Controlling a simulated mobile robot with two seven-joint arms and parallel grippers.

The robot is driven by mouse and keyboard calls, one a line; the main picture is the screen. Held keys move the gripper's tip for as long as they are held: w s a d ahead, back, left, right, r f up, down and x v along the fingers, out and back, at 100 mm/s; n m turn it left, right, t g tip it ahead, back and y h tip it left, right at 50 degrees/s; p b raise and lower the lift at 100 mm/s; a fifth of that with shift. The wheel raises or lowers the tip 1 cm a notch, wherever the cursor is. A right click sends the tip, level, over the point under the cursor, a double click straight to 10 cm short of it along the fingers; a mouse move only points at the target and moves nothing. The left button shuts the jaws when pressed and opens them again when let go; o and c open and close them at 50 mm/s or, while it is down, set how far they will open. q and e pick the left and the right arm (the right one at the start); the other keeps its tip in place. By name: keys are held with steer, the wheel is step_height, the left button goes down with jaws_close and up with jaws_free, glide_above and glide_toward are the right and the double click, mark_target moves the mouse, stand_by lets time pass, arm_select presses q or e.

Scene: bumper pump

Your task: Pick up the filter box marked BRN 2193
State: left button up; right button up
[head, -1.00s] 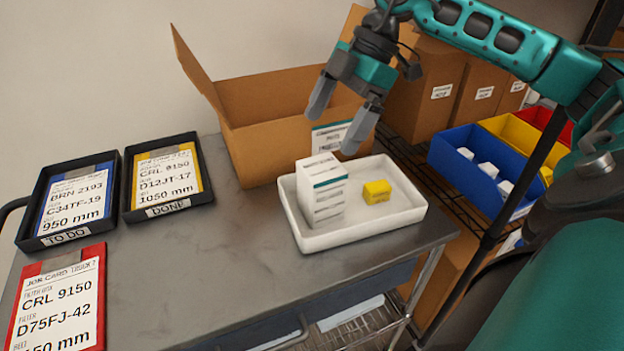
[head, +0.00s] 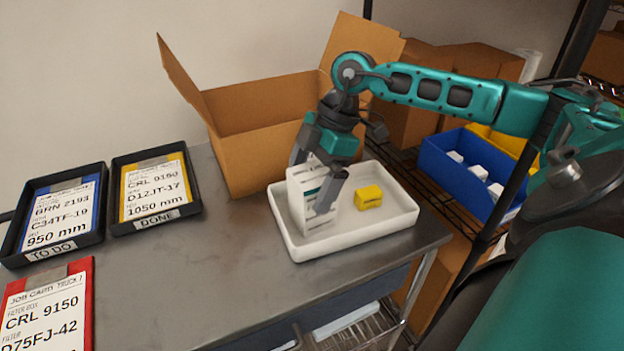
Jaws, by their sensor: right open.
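A white filter box (head: 299,203) with a teal stripe and small print stands upright in the white tray (head: 378,236). Its marking is too small to read, so I cannot tell whether it says BRN 2193. My right gripper (head: 318,188) points down over this box with its fingers open, one on each side of it. One finger covers part of the box's right side. I cannot tell whether the fingers touch it. My left gripper is not in view.
A yellow block (head: 368,197) lies in the tray to the right. An open cardboard box (head: 262,122) stands behind. A TO DO tray (head: 14,245) and a DONE tray (head: 116,229) hold job cards; a red job card (head: 82,300) lies in front. A blue bin (head: 447,178) sits at right.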

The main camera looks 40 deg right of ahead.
steer(key=shift+a+f, duration=0.2)
steer(key=shift+f, duration=0.35)
steer(key=shift+w, duration=0.1)
steer(key=c, duration=1.4)
